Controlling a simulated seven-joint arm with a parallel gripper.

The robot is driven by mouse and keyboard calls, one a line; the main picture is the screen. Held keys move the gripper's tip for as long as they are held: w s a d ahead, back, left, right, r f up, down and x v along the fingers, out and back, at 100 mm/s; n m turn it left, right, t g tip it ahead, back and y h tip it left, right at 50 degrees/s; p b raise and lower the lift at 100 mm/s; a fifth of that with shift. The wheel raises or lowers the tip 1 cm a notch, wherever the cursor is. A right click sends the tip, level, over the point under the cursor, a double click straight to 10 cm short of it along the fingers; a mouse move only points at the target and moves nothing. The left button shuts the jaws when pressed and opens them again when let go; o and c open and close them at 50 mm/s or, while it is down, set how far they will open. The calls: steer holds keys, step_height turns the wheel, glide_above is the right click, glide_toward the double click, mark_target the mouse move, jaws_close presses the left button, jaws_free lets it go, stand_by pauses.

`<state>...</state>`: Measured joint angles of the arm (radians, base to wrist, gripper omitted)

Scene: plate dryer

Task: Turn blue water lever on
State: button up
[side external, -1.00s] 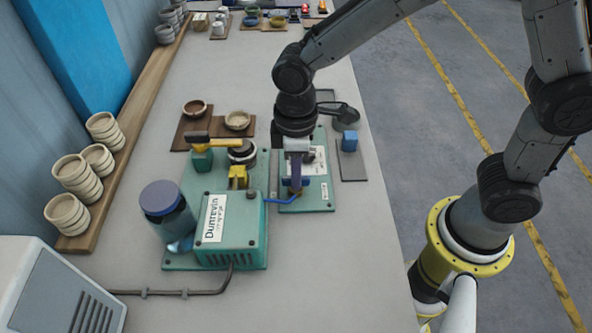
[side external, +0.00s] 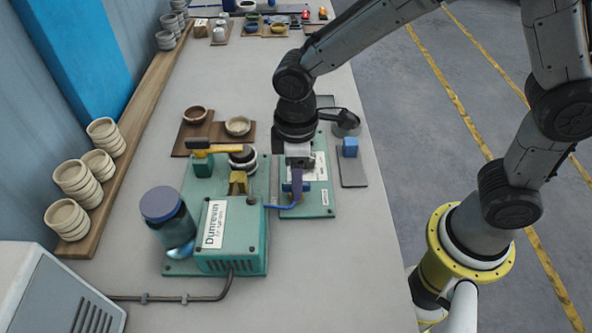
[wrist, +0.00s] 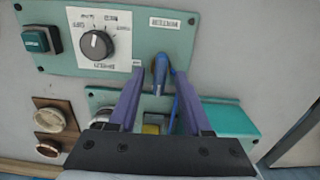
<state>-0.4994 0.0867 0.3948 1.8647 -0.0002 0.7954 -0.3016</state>
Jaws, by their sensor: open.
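The blue water lever (wrist: 160,72) stands at the edge of a green control panel (wrist: 75,57), below the white "WATER" label (wrist: 174,22) in the wrist view. My gripper (wrist: 160,80) is open, with its two purple fingers on either side of the lever. I cannot tell whether either finger touches it. In the side external view my gripper (side external: 297,183) points down over the green panel (side external: 318,207), and its fingers and wrist largely hide the lever.
A black dial (wrist: 96,44) and a dark green button (wrist: 36,41) sit on the same panel. A green machine (side external: 230,240) stands beside it, joined by a blue hose (side external: 281,207). A blue block (side external: 349,147) lies to the right. Bowls (side external: 238,126) are behind.

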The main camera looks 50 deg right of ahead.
step_height(320, 180, up, 14)
stand_by(0.5)
steer(key=shift+f, duration=0.1)
steer(key=s+d+r+m+t, duration=0.35)
steer(key=d+r, duration=0.25)
steer(key=d, duration=0.5)
steer(key=s+d+f+m+t, duration=0.1)
steer(key=s+d+f+m, duration=0.1)
steer(key=s, duration=0.3)
steer(key=s+d+f+m+t, duration=0.1)
steer(key=s+d+f+m, duration=0.2)
steer(key=s, duration=0.3)
steer(key=shift+d+f+m, duration=0.35)
steer(key=shift+d+f, duration=0.05)
steer(key=shift+d, duration=0.1)
